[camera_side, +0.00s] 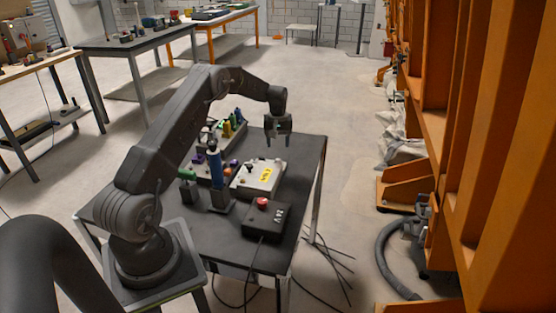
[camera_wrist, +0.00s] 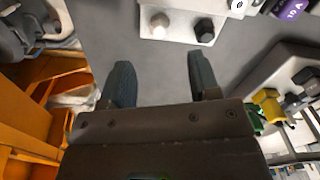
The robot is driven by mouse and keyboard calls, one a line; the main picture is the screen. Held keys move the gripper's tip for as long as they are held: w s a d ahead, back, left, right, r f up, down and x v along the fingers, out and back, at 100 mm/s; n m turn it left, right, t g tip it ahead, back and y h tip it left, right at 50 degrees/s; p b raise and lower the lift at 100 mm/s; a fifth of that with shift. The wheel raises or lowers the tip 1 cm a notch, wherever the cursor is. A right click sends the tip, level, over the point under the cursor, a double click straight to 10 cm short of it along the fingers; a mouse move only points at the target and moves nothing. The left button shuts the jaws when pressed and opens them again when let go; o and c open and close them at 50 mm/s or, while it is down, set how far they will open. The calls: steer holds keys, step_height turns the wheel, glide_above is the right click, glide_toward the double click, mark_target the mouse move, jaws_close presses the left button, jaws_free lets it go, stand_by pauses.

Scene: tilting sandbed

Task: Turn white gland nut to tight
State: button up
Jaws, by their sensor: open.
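My gripper (camera_side: 278,143) hangs above the far part of the dark table, fingers pointing down, apart and empty. In the wrist view my gripper (camera_wrist: 160,64) has its two fingers wide apart with only bare table surface between them. A white nut-like piece (camera_wrist: 159,20), which looks like the white gland nut, sits on the edge of a pale box (camera_wrist: 178,36) beyond the fingertips, touching neither. A black nut (camera_wrist: 204,29) sits to its right. In the side view the pale box (camera_side: 250,186) lies below my gripper; the white nut is too small to make out there.
A black box with a red button (camera_side: 262,203) stands in front of the pale box. A blue upright cylinder (camera_side: 215,168) stands to its left. More panels with coloured fittings (camera_side: 232,124) lie behind. Bare table (camera_side: 305,165) shows at the right edge.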

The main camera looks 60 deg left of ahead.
mark_target(278, 159)
step_height(278, 159, down, 8)
steer(key=shift+r, duration=0.1)
stand_by(0.4)
steer(key=c, duration=0.9)
